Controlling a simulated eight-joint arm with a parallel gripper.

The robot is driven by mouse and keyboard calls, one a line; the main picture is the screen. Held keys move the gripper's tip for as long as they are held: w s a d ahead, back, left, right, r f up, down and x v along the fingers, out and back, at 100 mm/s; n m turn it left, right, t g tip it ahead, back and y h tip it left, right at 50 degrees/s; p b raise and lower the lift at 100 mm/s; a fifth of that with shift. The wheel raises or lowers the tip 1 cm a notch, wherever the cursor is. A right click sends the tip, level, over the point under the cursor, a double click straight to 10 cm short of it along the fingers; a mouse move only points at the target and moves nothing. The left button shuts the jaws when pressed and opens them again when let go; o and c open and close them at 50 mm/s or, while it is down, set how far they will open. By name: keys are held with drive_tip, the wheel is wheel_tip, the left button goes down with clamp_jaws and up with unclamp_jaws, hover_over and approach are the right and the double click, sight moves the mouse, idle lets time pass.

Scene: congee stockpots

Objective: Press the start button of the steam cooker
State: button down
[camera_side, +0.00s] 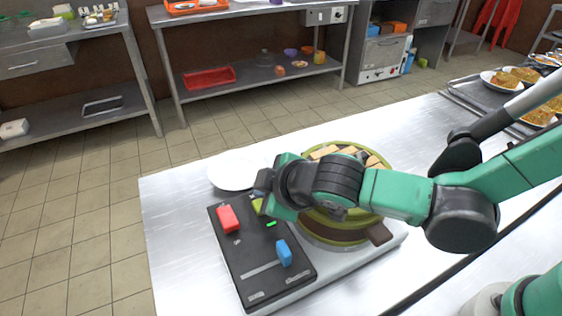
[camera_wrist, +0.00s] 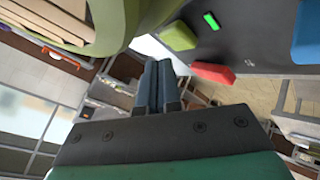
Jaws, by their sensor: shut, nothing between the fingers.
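The steam cooker has a black control panel (camera_side: 254,266) with a red block-shaped button (camera_side: 228,218), a green button (camera_side: 257,205), a small lit green light and a blue slider knob (camera_side: 284,252). Its round yellow-green pot (camera_side: 345,148) stands beside the panel, largely behind my arm. In the wrist view my gripper (camera_wrist: 158,66) is shut and empty. There, the green button (camera_wrist: 180,35) and red button (camera_wrist: 213,72) appear just beyond and right of the fingertips. In the side view my wrist hangs over the panel's far edge by the green button; the fingertips are hidden and contact cannot be told.
A white plate (camera_side: 236,170) lies behind the panel on the steel table (camera_side: 172,235). A brown pot handle (camera_side: 381,233) sticks out at the pot's near side. Trays with plates of food (camera_side: 503,80) are at the far right. The table left of the panel is clear.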

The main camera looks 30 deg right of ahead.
drive_tip(key=shift+r, duration=2.5)
drive_tip(key=d+m, duration=0.2)
drive_tip(key=d, duration=0.2)
drive_tip(key=d+r+m, duration=0.1)
drive_tip(key=d+m, duration=0.1)
drive_tip(key=d, duration=0.2)
drive_tip(key=d+m+h, duration=0.1)
drive_tip(key=d+m, duration=0.1)
drive_tip(key=d, duration=0.2)
drive_tip(key=shift+s+d+r+g, duration=0.15)
drive_tip(key=shift+d+r+g, duration=0.25)
drive_tip(key=s+d+f+m+g+h, duration=0.1)
drive_tip(key=s+d+m, duration=0.4)
drive_tip(key=d, duration=0.3)
drive_tip(key=shift+s+d, duration=0.15)
drive_tip(key=shift+s, duration=0.1)
